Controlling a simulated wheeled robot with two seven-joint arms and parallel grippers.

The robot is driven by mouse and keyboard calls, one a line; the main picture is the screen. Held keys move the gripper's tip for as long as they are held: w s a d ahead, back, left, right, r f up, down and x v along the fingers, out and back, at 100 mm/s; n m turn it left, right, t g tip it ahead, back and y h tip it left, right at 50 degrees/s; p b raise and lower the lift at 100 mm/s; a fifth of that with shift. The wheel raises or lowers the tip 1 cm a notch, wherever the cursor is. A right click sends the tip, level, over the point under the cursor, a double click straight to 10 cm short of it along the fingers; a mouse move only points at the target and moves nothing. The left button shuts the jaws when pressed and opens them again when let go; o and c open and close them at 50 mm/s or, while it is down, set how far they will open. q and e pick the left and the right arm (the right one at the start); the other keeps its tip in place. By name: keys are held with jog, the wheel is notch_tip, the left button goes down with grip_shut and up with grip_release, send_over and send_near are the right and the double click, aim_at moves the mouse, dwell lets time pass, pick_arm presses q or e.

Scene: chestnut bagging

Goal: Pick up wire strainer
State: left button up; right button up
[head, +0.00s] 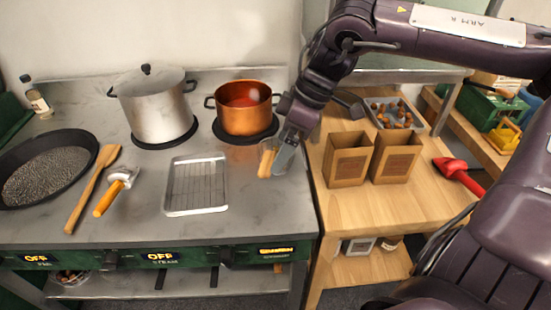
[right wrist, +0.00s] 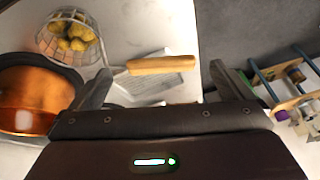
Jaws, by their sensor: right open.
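The wire strainer shows in the right wrist view as a round mesh basket (right wrist: 68,42) holding several yellow pieces, with a wooden handle (right wrist: 160,65). In the head view its handle (head: 267,163) lies near the right edge of the steel counter, and its basket is mostly hidden behind my right gripper (head: 284,154). My right gripper is open, with the handle lying across the gap between its fingers in the wrist view (right wrist: 162,76). Whether the fingers touch the handle I cannot tell. My left gripper is not in view.
A copper pot (head: 243,112) stands just left of my right gripper, with a lidded steel pot (head: 153,103) farther left. A wire rack tray (head: 196,187) lies left of the handle. Two brown paper bags (head: 347,162) stand on the wooden table (head: 345,216) at right.

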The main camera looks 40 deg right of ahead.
aim_at(272, 161)
jog(key=x, duration=0.3)
jog(key=shift+r, duration=0.1)
jog(key=c, duration=0.8)
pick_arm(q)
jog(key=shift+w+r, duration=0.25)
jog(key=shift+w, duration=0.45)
pick_arm(e)
jog(key=shift+c, duration=1.1)
jog(key=shift+w, duration=0.1)
